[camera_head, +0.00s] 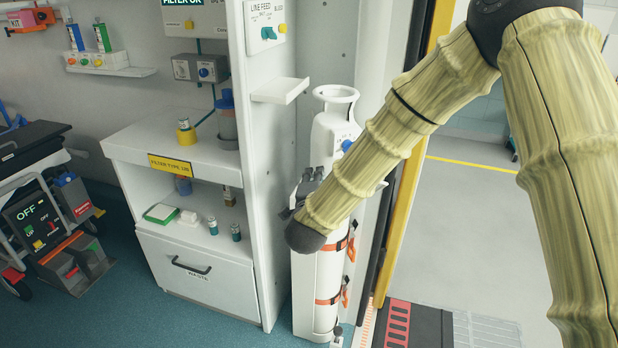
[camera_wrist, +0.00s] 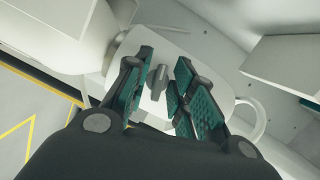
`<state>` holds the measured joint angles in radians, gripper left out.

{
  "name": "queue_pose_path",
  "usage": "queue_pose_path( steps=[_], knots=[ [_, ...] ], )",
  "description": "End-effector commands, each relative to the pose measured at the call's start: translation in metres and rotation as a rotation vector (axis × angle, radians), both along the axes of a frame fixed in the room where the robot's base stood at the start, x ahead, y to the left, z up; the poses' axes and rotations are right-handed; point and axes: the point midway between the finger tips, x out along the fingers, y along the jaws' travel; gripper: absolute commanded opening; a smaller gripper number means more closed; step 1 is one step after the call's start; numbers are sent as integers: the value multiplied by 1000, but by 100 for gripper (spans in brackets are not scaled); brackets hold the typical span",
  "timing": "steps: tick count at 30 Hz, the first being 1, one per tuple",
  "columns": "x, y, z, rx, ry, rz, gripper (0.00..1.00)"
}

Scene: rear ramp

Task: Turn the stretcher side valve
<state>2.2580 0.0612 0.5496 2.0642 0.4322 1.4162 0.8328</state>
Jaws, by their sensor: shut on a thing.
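My gripper (camera_head: 308,185) is at the upper part of a white cylinder (camera_head: 335,112) by the doorway, mostly hidden behind my forearm in the head view. In the wrist view my gripper (camera_wrist: 166,68) has its two teal-padded fingers on either side of a small grey valve handle (camera_wrist: 160,84), and it is shut on this handle. The handle sits on a white rounded housing (camera_wrist: 205,78). A blue knob (camera_head: 346,145) shows on the cylinder, right of the gripper. The stretcher (camera_head: 30,150) stands at the far left with a panel reading OFF (camera_head: 32,212).
A white cabinet (camera_head: 200,258) with a shelf of small bottles stands left of the cylinder. A wall shelf (camera_head: 280,90) juts out above the gripper. Orange straps (camera_head: 330,298) hold the cylinder. A yellow door post (camera_head: 405,215) stands close on the right; floor beyond is clear.

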Motion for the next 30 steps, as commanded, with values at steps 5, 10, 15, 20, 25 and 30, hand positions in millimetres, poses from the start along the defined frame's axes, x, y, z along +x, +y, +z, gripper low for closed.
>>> queue_pose_path(
  steps=[5,10,15,20,25,30],
  knots=[
    [1,1,2,2,-4,1,29],
    [0,0,2,2,-3,0,29],
    [-3,0,2,2,-2,-1,29],
    [-20,3,3,1,-1,2,29],
    [-51,7,6,1,0,2,29],
    [-81,11,9,0,-1,2,29]
  ],
)
